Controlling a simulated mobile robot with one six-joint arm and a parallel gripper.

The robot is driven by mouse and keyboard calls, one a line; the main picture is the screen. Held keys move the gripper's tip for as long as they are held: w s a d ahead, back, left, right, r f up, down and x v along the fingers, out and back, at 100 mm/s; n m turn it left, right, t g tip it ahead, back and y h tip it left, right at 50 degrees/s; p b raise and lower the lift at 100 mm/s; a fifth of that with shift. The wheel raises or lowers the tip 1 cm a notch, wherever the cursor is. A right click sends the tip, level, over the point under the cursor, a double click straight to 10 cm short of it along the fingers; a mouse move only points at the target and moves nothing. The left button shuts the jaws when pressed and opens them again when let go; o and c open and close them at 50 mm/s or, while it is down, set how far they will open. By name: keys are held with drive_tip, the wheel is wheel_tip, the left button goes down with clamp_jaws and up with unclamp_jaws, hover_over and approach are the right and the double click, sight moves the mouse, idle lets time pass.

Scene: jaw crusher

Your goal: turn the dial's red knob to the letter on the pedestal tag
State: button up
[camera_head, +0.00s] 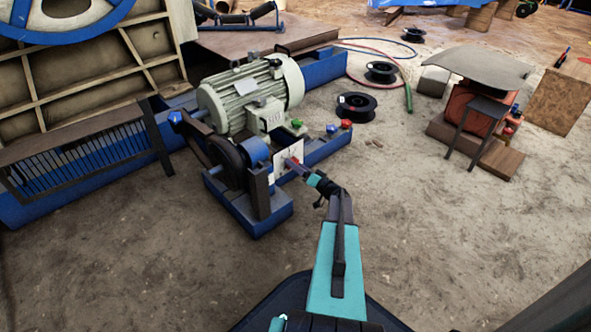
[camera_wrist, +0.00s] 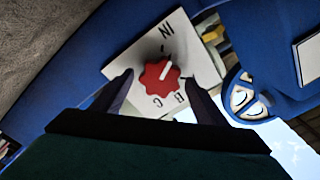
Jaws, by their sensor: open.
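The dial is a white plate (camera_wrist: 195,55) with a red lobed knob (camera_wrist: 158,76) in the wrist view. A white pointer mark on the knob slants toward the upper right. The letters B and C show below the knob, and a larger marking, perhaps "IN", lies above it. My gripper (camera_wrist: 160,100) is open, its two dark fingers on either side of the knob; contact cannot be told. In the head view the dial plate (camera_head: 281,165) stands at the blue frame, my gripper (camera_head: 299,169) close in front and partly hiding the knob. I cannot pick out or read the pedestal tag.
A pale green motor (camera_head: 252,95) sits behind the dial on a blue base (camera_head: 262,217). Red, blue and green small knobs (camera_head: 346,124) stand right of the motor. Black cable reels (camera_head: 356,106) lie farther back.

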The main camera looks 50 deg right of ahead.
drive_tip(key=c, duration=0.9)
drive_tip(key=shift+s+a, duration=0.15)
drive_tip(key=shift+a, duration=0.4)
drive_tip(key=shift+c, duration=0.6)
drive_tip(key=shift+d, duration=0.3)
drive_tip(key=shift+w+d, duration=0.25)
